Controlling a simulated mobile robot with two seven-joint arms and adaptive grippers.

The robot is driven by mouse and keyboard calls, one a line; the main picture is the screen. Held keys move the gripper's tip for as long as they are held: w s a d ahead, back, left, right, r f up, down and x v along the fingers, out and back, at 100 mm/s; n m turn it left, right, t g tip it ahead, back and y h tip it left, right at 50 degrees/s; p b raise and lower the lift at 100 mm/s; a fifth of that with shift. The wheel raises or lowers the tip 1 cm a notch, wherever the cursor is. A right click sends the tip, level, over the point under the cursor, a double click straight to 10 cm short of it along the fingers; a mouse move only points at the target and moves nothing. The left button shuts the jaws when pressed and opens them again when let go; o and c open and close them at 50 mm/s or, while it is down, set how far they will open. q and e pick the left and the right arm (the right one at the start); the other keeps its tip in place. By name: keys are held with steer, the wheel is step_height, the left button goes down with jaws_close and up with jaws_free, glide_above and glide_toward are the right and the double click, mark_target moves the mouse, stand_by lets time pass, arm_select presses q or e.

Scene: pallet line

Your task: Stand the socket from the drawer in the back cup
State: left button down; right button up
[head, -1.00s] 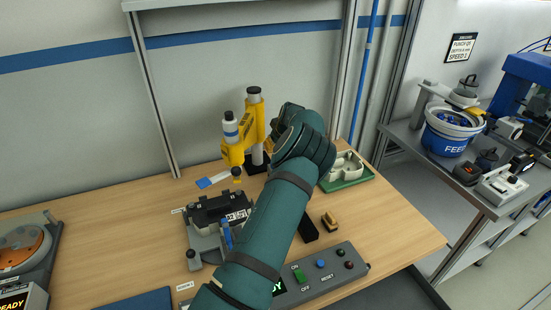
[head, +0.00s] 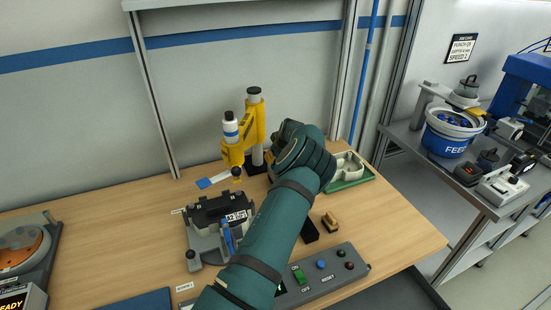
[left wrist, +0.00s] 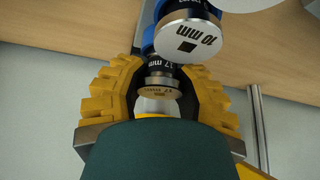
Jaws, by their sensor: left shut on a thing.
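In the left wrist view the yellow-padded fingers of my left gripper (left wrist: 158,88) are shut on a dark-banded socket marked 17 mm (left wrist: 160,72), with a brassy disc at its near end. A silver-faced socket marked 10 mm (left wrist: 187,36), with a square hole and a blue band, is close beside it, outside the pads. In the head view my left gripper (head: 270,157) is beside the yellow press, mostly hidden by my wrist. Just right of it a pale cup holder (head: 347,165) sits on a green tray (head: 350,184); my wrist covers its left part. My right gripper is out of view.
The yellow press (head: 258,125) stands close left of my gripper. A grey fixture (head: 207,250), a control box (head: 325,272) and a small tan block (head: 330,222) are nearer the front. An open drawer (head: 400,292) shows below the table's front edge.

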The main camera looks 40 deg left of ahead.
arm_select(q)
steer(key=shift+f, duration=0.3)
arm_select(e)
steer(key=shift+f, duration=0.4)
arm_select(q)
steer(key=c, duration=0.7)
jaws_free()
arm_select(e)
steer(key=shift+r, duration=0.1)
arm_select(q)
steer(key=shift+o, duration=0.2)
steer(key=shift+r, duration=0.5)
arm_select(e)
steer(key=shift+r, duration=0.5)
arm_select(q)
steer(key=v, duration=1.2)
steer(key=shift+p, duration=0.3)
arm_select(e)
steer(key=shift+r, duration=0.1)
arm_select(q)
steer(key=shift+r, duration=0.1)
steer(key=shift+d, duration=0.15)
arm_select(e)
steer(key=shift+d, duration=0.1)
